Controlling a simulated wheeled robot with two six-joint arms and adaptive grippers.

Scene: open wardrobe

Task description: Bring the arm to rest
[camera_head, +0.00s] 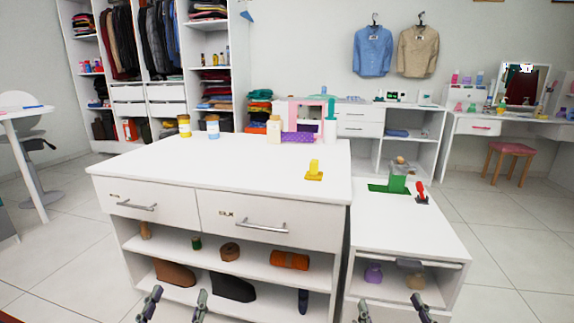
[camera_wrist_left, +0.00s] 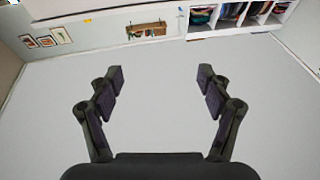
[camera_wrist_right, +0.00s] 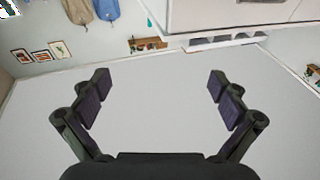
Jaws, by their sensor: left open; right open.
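My left gripper (camera_head: 174,304) is at the bottom edge of the head view, low in front of the white drawer cabinet (camera_head: 222,173). Its fingers are spread and empty. The left wrist view also shows this gripper (camera_wrist_left: 160,80) open, with nothing between its fingers. My right gripper (camera_head: 392,312) is at the bottom edge of the head view, in front of the lower white side cabinet (camera_head: 425,235). The right wrist view shows this gripper (camera_wrist_right: 158,85) open and empty. Both grippers appear apart from the furniture.
The cabinet top holds a yellow jar (camera_head: 184,126), a blue-and-white jar (camera_head: 213,127), a purple item (camera_head: 298,138) and a yellow object (camera_head: 314,170). Tiled floor (camera_head: 520,240) is clear at right.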

